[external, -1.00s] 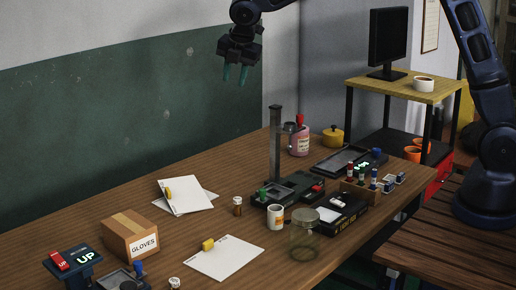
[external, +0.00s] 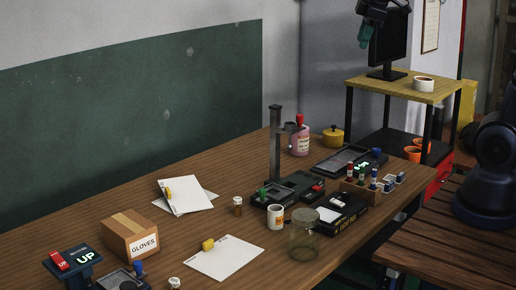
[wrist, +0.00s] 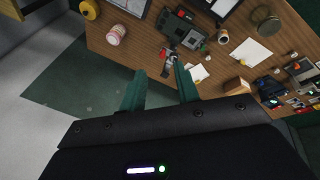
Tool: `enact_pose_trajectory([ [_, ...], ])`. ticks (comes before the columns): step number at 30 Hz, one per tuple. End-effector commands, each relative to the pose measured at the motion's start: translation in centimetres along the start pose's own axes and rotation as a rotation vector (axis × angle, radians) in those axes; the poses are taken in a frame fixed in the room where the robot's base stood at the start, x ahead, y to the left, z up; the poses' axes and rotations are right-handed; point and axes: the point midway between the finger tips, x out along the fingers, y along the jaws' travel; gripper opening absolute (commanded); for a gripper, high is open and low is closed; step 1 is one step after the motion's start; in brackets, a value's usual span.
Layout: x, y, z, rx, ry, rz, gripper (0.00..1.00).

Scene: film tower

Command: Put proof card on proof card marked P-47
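Two white sheets lie one over the other (external: 188,203) at the back of the table, with a yellow block on top. Another white sheet (external: 226,264) with a yellow block lies nearer the front. In the wrist view the front sheet (wrist: 250,55) and the back sheets (wrist: 201,72) also show. A small white card (external: 328,214) is on a black box. I cannot read P-47 on any of them. My gripper (external: 363,36) is high up, in front of the monitor, far from the sheets. In the wrist view its green fingers (wrist: 161,88) are apart with nothing between them.
A black stand with a tall column (external: 275,140), a mug (external: 276,217), a glass jar (external: 304,240) and a pink jar (external: 299,142) stand on the table. A gloves box (external: 131,235) is at left. A shelf with a monitor (external: 388,40) is at the right.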

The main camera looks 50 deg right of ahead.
Motion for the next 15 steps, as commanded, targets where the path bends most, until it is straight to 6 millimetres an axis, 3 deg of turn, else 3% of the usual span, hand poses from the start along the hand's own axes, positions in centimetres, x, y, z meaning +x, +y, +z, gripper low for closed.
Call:
enact_pose_trajectory([
  [1, -0.6, -0.5, 1.8, 0.061, 0.007, 0.001, 0.32],
  [9, -2.0, -3.8, 9.6, 0.398, 0.038, -0.015, 0.32],
  [15, -2.1, -6.4, 13.9, 0.601, 0.056, -0.031, 0.32],
])
